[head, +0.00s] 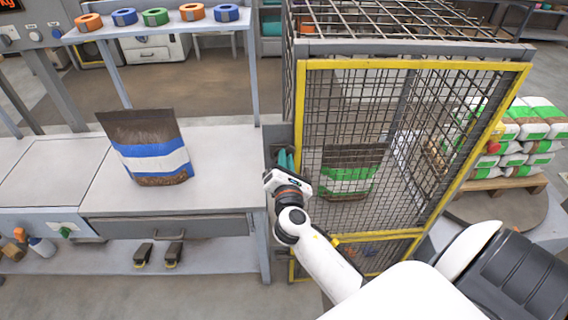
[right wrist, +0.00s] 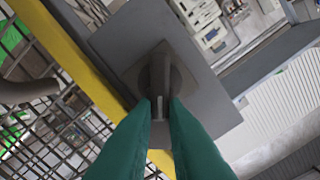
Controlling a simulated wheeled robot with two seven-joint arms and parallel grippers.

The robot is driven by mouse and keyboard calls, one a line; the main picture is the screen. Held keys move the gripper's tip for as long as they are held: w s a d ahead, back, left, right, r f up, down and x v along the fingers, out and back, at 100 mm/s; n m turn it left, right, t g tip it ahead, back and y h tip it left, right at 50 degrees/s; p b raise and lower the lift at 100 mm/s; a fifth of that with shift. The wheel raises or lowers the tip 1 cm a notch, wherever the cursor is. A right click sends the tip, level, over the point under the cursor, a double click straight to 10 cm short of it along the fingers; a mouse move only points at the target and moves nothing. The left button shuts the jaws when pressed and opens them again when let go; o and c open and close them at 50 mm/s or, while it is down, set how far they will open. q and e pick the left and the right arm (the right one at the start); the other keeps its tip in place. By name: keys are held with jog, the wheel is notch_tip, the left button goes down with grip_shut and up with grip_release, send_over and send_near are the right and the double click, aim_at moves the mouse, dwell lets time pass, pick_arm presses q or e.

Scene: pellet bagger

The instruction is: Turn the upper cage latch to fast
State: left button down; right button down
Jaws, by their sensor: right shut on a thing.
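The upper cage latch (right wrist: 161,72) is a dark grey knob on a flat grey plate (right wrist: 196,98) beside the yellow cage frame, in the right wrist view. My right gripper (right wrist: 160,103), with green fingers, is shut on the latch's narrow tab. In the head view my right gripper (head: 287,162) is at the left post of the cage door (head: 415,63), and it hides most of the latch there. My left gripper is not in view.
A brown bag with blue and white bands (head: 150,152) stands on the bench (head: 215,180) left of the cage. A green-banded bag (head: 350,172) stands behind the mesh. Stacked bags (head: 525,130) sit on a pallet at right.

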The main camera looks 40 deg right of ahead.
jog(key=shift+s+d+f+m+b, duration=0.1)
jog(key=shift+f+m+b, duration=0.15)
jog(key=shift+m+b, duration=1.05)
jog(key=shift+s+d+f+m+b, duration=0.1)
jog(key=shift+f+m+b, duration=0.3)
jog(key=shift+m, duration=1.7)
jog(key=shift+d+f+m+b, duration=0.15)
jog(key=shift+m+b, duration=0.85)
jog(key=shift+m, duration=0.7)
jog(key=shift+a, duration=0.1)
jog(key=c, duration=1.5)
grip_release()
jog(key=shift+o, duration=0.2)
